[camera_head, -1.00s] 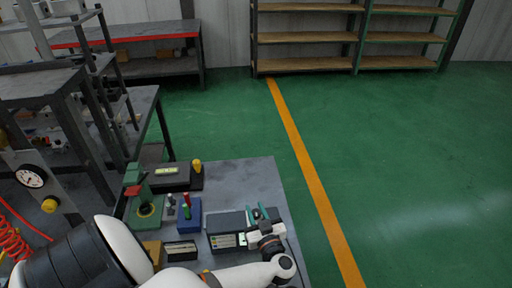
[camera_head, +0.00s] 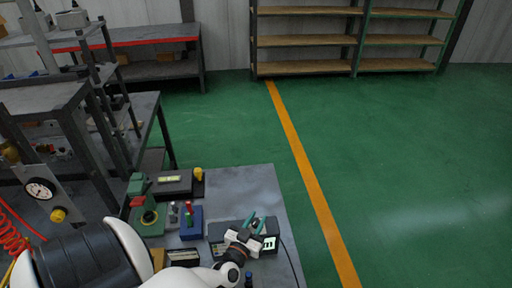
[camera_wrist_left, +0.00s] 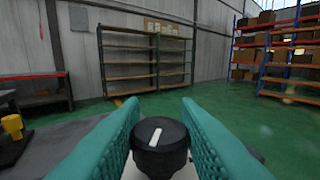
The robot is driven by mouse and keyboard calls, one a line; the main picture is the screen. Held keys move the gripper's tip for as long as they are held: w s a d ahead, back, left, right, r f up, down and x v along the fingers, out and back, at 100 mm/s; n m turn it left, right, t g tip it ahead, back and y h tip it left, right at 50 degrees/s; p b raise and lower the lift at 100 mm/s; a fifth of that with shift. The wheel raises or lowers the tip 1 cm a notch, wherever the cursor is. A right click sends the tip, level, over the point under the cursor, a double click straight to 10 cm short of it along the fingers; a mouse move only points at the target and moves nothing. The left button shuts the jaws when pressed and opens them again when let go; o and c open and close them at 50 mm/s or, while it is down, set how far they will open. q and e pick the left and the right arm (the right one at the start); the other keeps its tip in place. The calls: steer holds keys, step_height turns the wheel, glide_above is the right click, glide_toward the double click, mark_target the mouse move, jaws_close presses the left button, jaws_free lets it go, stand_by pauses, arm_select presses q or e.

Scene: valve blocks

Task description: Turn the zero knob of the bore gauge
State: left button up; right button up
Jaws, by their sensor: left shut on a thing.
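The bore gauge (camera_head: 217,232) appears to be the dark box with a pale front label at the front of the bench. A small lit display (camera_head: 270,243) shows on its right part. My left gripper (camera_head: 254,222) is over the box, its teal fingers tilted. In the left wrist view the teal fingers (camera_wrist_left: 160,125) are on either side of a round black knob (camera_wrist_left: 160,148) with a white mark, and are shut on it. The mark leans slightly right of upright. In the head view the gripper hides the knob. My right gripper is not in view.
Left of the gauge are a blue block (camera_head: 190,222) with small levers, a green fixture (camera_head: 150,217) and a dark box with a yellow knob (camera_head: 198,174). A dial panel (camera_head: 41,189) stands farther left. The back right of the bench (camera_head: 247,185) is clear.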

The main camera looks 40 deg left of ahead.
arm_select(q)
steer(key=shift+m+t+h+b, duration=0.5)
steer(key=shift+m+h, duration=0.7)
steer(key=shift+h, duration=0.8)
steer(key=o, duration=1)
steer(key=shift+c, duration=0.2)
steer(key=shift+s, duration=0.1)
steer(key=s+b, duration=0.3)
steer(key=s, duration=0.9)
steer(key=shift+d, duration=0.4)
